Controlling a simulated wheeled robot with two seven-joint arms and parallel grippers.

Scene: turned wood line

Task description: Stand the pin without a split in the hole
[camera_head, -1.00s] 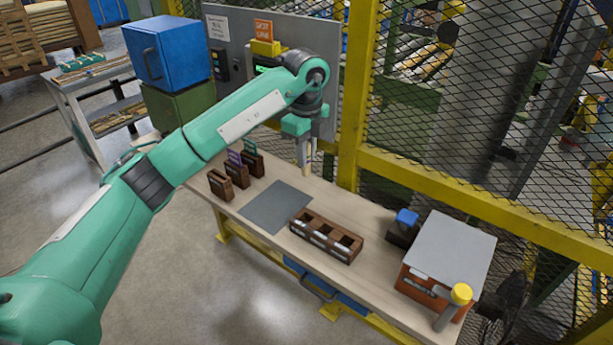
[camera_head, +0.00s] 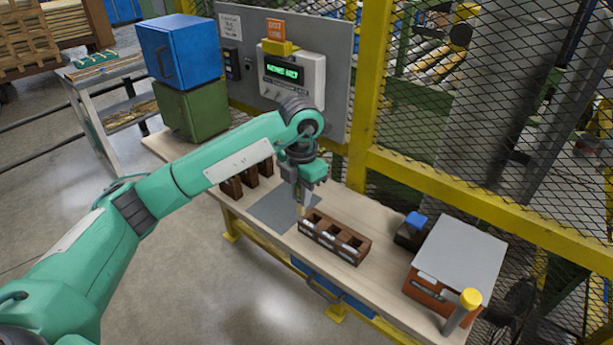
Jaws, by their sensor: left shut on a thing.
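My left gripper (camera_head: 302,200) points down over the bench, near the right edge of a grey mat (camera_head: 264,211) and the left end of a dark wooden box. It is shut on a thin pale wooden pin (camera_head: 299,211), which hangs below the fingers. Whether this pin has a split is too small to tell. The wooden box (camera_head: 330,257) has three open compartments in a row and small labels on its front. I cannot make out a separate hole for a pin. My right gripper is not in view.
Several small dark wooden holders (camera_head: 231,187) stand left of the mat, partly behind my arm. A grey-topped box (camera_head: 462,255), a yellow-capped post (camera_head: 463,308) and a blue-topped block (camera_head: 412,226) stand at the right. A yellow mesh fence (camera_head: 450,197) runs behind the bench.

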